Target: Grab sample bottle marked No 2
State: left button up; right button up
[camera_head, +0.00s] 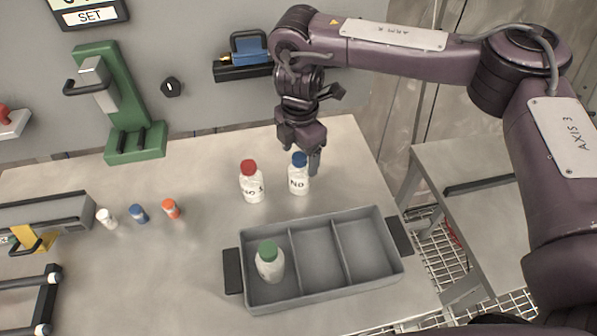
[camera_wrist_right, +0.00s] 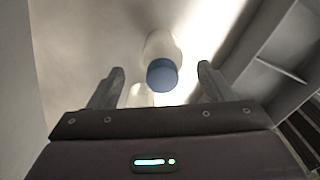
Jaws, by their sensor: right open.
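A white bottle with a blue cap (camera_head: 299,182) stands upright on the table. Its label starts with "NO", but I cannot read the number. In the right wrist view the blue cap (camera_wrist_right: 162,75) lies between the two spread fingers, with a gap on both sides. A red-capped bottle (camera_head: 251,188) stands to its left with a partly readable "NO" label. A green-capped bottle (camera_head: 269,266) stands in the left compartment of the grey tray (camera_head: 323,294). My left gripper is not in view.
The tray's middle and right compartments are empty. A green stand (camera_head: 122,100) is at the back wall. A side table (camera_head: 470,178) is at right.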

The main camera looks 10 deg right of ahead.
aim_at(299, 173)
jog(key=f, duration=0.2)
jog(key=shift+s+f, duration=0.2)
jog(key=shift+f, duration=0.7)
jog(key=c, duration=1.1)
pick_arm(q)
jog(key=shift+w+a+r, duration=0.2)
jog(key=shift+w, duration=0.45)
pick_arm(e)
jog(key=shift+w, duration=0.1)
jog(key=shift+c, duration=0.3)
jog(key=shift+r, duration=0.15)
